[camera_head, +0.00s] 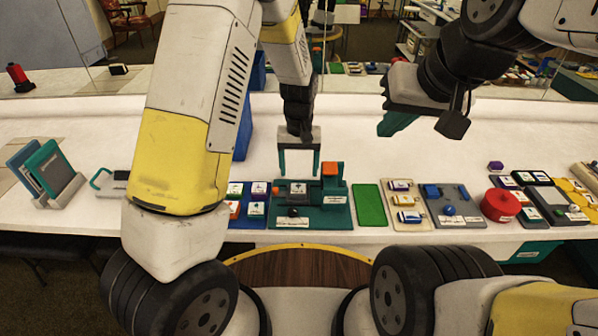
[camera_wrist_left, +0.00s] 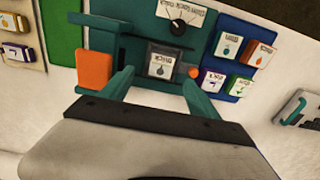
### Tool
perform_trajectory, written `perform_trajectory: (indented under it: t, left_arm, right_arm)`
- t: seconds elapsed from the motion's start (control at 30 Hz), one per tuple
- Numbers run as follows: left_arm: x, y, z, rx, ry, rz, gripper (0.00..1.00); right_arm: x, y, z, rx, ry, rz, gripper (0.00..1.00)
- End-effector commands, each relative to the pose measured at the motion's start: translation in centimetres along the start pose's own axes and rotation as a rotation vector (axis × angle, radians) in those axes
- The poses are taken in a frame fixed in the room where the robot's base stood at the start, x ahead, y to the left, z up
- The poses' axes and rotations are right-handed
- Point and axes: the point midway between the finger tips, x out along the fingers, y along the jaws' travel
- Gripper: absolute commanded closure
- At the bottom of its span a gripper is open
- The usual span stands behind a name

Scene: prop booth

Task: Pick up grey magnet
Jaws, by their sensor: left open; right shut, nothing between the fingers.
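A small square card tile with a grey frame (camera_head: 297,188), which looks like the grey magnet, sits on the teal board (camera_head: 335,217). It also shows in the left wrist view (camera_wrist_left: 165,62), with a picture and a label on its face. My left gripper (camera_head: 299,172) is open and empty, pointing down just above the board. In the left wrist view its teal fingertips (camera_wrist_left: 158,80) lie to either side of the tile, slightly short of it. Contact cannot be told. My right gripper (camera_head: 398,122) is raised over the table to the right, shut and empty.
An orange block (camera_head: 332,169) stands on the board, right of the left gripper. A blue panel with several tiles (camera_head: 234,188) lies left of the board. A green panel (camera_head: 370,205) and a red round container (camera_head: 500,205) lie to the right. The white table behind is mostly clear.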

Motion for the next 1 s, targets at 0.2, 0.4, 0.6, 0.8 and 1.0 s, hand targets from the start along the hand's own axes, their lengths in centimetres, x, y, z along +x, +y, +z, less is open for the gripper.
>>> perform_trajectory:
  t: [0.2,0.4,0.6,0.8,1.0]
  left_arm:
    - [2.5,-0.1,0.1,0.001,-0.004,-0.001,0.29]
    - [5.5,-0.3,0.3,0.0,-0.005,-0.001,0.29]
    - [7.3,-0.2,0.2,0.0,-0.002,0.0,0.29]
    - [7.3,-0.2,0.2,0.0,-0.001,0.001,0.29]
    - [7.3,-0.2,0.2,0.001,-0.001,0.001,0.64]
  right_arm:
    - [0.0,0.0,0.0,0.0,0.0,0.0,1.0]
    - [0.0,0.0,0.0,0.0,0.0,0.0,1.0]
    - [0.0,0.0,0.0,0.0,0.0,0.0,1.0]
    - [0.0,0.0,0.0,0.0,0.0,0.0,1.0]
    - [0.0,0.0,0.0,0.0,0.0,0.0,1.0]
